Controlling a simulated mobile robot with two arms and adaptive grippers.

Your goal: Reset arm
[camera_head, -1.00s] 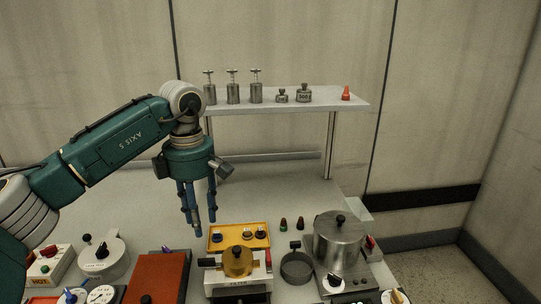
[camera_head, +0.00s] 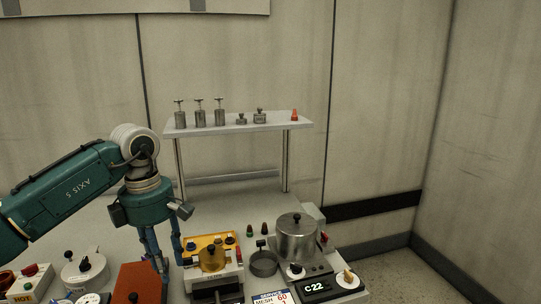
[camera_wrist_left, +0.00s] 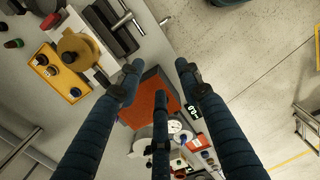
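My left gripper (camera_head: 163,272) is a teal body with blue fingers pointing down, above the bench just left of the yellow tray and near the rust-red panel (camera_head: 138,280). In the left wrist view its three fingers (camera_wrist_left: 159,72) are spread apart with nothing between them, and the rust-red panel shows below and beyond them. My right gripper is in neither view.
A yellow tray (camera_head: 190,243) with small knobs stands behind the brass-topped filter unit (camera_head: 212,258). A steel pot (camera_head: 297,236) stands to the right. A raised shelf (camera_head: 240,126) holds steel weights. A white lidded pot (camera_head: 84,269) is at left.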

